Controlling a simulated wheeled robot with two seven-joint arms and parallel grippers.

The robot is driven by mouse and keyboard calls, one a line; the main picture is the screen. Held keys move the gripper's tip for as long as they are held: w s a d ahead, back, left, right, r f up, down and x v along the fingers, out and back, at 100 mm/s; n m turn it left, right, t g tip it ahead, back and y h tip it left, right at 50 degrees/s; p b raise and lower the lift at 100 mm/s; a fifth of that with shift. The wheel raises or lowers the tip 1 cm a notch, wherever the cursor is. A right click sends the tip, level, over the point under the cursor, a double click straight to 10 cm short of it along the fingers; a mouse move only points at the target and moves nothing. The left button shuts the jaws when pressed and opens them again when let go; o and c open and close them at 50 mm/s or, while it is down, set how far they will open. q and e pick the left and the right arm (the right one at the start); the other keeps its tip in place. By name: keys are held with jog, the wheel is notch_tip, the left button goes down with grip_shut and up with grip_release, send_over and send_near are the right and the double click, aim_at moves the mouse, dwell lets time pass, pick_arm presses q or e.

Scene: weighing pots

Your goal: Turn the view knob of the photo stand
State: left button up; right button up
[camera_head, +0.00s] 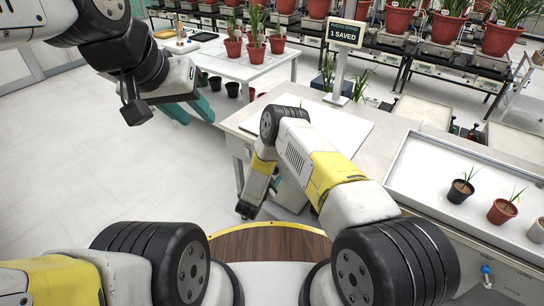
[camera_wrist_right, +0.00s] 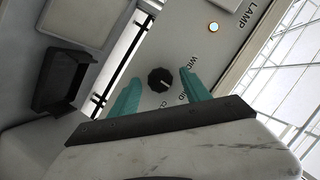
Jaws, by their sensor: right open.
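The view knob (camera_wrist_right: 160,80) is a dark round knob on a pale panel in the right wrist view. Its labels are partly hidden; "WID…" is readable, and its white pointer mark shows. My right gripper (camera_wrist_right: 158,83) is open, with one teal finger to each side of the knob and gaps between. In the head view my right arm hides most of that gripper and the knob. The photo stand's display (camera_head: 345,33) reads "1 SAVED" above the bench with a white board (camera_head: 345,138). My left gripper (camera_head: 190,117) appears open and empty at the upper left.
A small lit lamp (camera_wrist_right: 213,27) marked "LAMP" is on the same panel. A dark tray-like box (camera_wrist_right: 65,80) is left of the knob. A white tray (camera_head: 425,170) at right holds small potted plants. A side table (camera_head: 215,62) carries red pots. Floor at left is clear.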

jog(key=v, duration=0.7)
jog(key=shift+s, duration=0.35)
jog(key=shift+a+r, duration=0.1)
